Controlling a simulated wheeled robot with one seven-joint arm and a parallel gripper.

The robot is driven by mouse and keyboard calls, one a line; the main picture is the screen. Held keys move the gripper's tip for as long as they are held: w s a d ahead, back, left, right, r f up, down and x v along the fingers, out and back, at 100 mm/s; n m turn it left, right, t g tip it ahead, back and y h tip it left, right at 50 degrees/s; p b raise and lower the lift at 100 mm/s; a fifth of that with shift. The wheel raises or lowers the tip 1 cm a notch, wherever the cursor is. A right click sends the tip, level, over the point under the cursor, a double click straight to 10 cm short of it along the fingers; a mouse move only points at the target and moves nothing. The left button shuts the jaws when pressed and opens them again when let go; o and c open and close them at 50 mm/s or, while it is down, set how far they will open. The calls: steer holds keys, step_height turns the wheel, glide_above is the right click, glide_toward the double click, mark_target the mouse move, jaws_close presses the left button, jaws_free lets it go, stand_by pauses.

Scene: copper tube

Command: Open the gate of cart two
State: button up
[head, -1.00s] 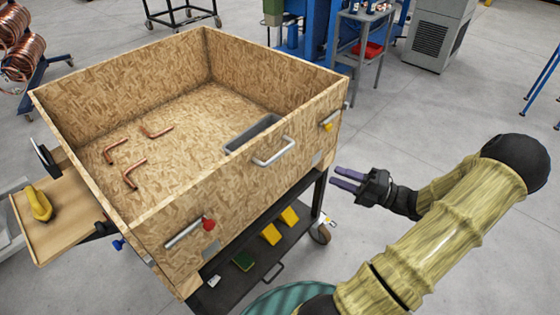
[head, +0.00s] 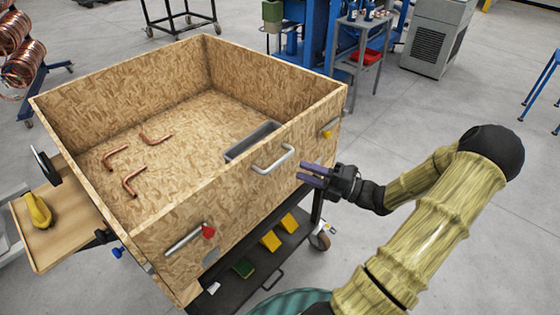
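A cart with a large open-topped chipboard box (head: 90,92) fills the left and middle of the head view. Its near wall, the gate (head: 235,205), stands upright. A grey bar handle (head: 272,161) is fixed on the wall's right half. A red-knobbed latch (head: 207,231) sits at its left end and a yellow-knobbed one (head: 327,131) at its right end. My gripper (head: 308,174) is in front of the wall, just right of and a little below the handle, pointing left. Its two purple fingers look parted with nothing between them. I cannot tell whether they touch the wall.
Bent copper tubes (head: 131,182) and a grey tray (head: 252,142) lie inside the box. A side shelf (head: 65,232) with a yellow object (head: 38,210) juts out at left.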

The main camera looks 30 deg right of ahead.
mark_target(280, 160)
steer(key=x, duration=0.8)
steer(key=shift+w+a, duration=0.15)
steer(key=shift+c, duration=0.2)
jaws_close()
